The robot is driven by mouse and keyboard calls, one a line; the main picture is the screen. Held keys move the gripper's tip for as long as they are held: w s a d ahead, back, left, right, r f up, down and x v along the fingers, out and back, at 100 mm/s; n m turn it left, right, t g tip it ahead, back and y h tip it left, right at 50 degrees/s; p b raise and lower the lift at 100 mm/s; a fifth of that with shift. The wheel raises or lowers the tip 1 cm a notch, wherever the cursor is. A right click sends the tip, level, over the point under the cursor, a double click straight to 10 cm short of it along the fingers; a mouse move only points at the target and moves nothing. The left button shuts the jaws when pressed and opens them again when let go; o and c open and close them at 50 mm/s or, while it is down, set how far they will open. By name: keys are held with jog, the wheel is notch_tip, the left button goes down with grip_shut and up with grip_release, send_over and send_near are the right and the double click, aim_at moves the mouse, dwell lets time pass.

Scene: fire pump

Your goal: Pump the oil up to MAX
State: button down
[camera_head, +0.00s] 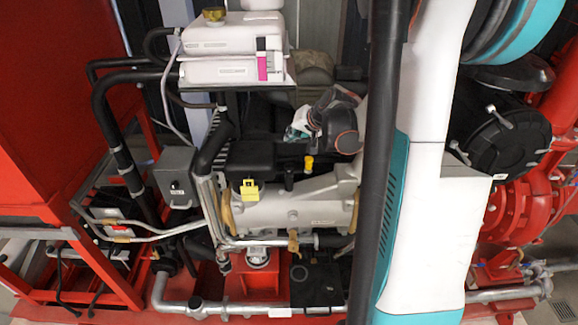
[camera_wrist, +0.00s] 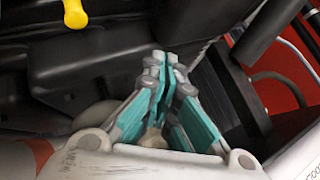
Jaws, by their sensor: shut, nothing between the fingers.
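My gripper (camera_head: 298,132), teal and grey, is above the engine's black middle part, behind and above a yellow knob (camera_head: 309,163). In the wrist view the gripper's (camera_wrist: 165,65) fingertips meet, shut on nothing. A yellow knob also shows at the top left of that view (camera_wrist: 74,14), apart from the fingers. A white tank (camera_head: 212,69) at the top of the head view carries a pink gauge strip (camera_head: 263,67); MAX marks are too small to read. A yellow handle or tag (camera_head: 250,190) sits on the engine front. I cannot tell which part works the pump.
A grey engine block (camera_head: 290,212) with pipes fills the middle. A grey box (camera_head: 177,178) and a red cabinet (camera_head: 45,100) stand left. A black round cover (camera_head: 507,137) and a red pump housing (camera_head: 512,207) are right. Black hoses and dark parts crowd the gripper.

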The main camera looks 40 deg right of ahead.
jog(key=b, duration=0.4)
send_over(292, 164)
notch_tip(292, 164, down, 7)
jog(key=shift+w+r, duration=0.1)
jog(key=shift+f+b, duration=0.55)
jog(key=shift+b, duration=0.15)
dwell(0.6)
jog(key=shift+f+b, duration=0.4)
jog(key=shift+b, duration=0.05)
jog(key=shift+f+b, duration=0.95)
jog(key=shift+f, duration=0.05)
dwell(1.0)
jog(key=shift+r, duration=0.15)
jog(key=shift+r+p, duration=0.95)
jog(key=shift+r, duration=0.35)
jog(key=shift+r, duration=0.1)
jog(key=shift+r+p, duration=1.55)
jog(key=shift+r, duration=0.9)
